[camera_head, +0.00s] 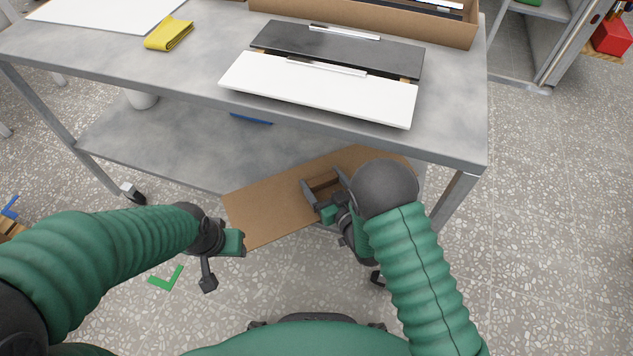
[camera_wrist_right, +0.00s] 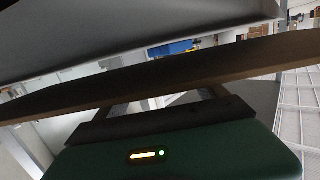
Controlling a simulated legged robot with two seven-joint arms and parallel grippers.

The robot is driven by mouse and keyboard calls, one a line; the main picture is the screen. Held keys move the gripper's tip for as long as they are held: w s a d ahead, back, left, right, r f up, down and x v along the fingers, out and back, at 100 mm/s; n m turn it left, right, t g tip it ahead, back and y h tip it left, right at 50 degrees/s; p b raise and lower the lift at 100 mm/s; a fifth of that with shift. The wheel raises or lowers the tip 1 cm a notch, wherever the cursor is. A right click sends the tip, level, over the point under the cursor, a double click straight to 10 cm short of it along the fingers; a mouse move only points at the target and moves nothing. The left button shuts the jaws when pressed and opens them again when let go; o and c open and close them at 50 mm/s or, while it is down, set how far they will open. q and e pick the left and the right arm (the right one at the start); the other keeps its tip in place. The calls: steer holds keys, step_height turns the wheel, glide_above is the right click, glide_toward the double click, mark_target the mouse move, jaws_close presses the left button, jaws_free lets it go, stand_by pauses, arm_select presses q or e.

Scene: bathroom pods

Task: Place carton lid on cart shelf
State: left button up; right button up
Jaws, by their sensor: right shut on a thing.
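My right gripper (camera_head: 324,186) is shut on the lid. In the right wrist view the lid (camera_wrist_right: 160,75) crosses edge-on below a grey surface. My left gripper (camera_head: 236,243) is just left of the lid's near corner; its jaw opening is unclear.
The cart's tabletop (camera_head: 215,60) overhangs the lower shelf. It carries a white panel (camera_head: 320,92), a dark panel (camera_head: 340,48), a yellow cloth (camera_head: 169,33) and an open carton (camera_head: 380,22). A cart leg (camera_head: 452,203) stands right of my right gripper. A white container (camera_head: 142,99) is on the lower shelf.

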steer(key=f, duration=0.1)
steer(key=f+b, duration=0.1)
steer(key=f, duration=0.1)
steer(key=shift+d, duration=0.2)
steer(key=shift+a+r, duration=0.1)
steer(key=shift+r, duration=0.1)
steer(key=o, duration=1.3)
steer(key=shift+a, duration=0.3)
steer(key=shift+o, duration=0.2)
steer(key=shift+d, duration=0.15)
steer(key=shift+s+d+r+p, duration=0.1)
steer(key=shift+s+d+p, duration=0.05)
steer(key=shift+s+p, duration=0.15)
steer(key=p+v, duration=0.4)
steer(key=v, duration=0.6)
steer(key=shift+s+d, duration=0.1)
steer(key=shift+s, duration=0.15)
steer(key=shift+s+d, duration=0.2)
steer(key=shift+s, duration=0.2)
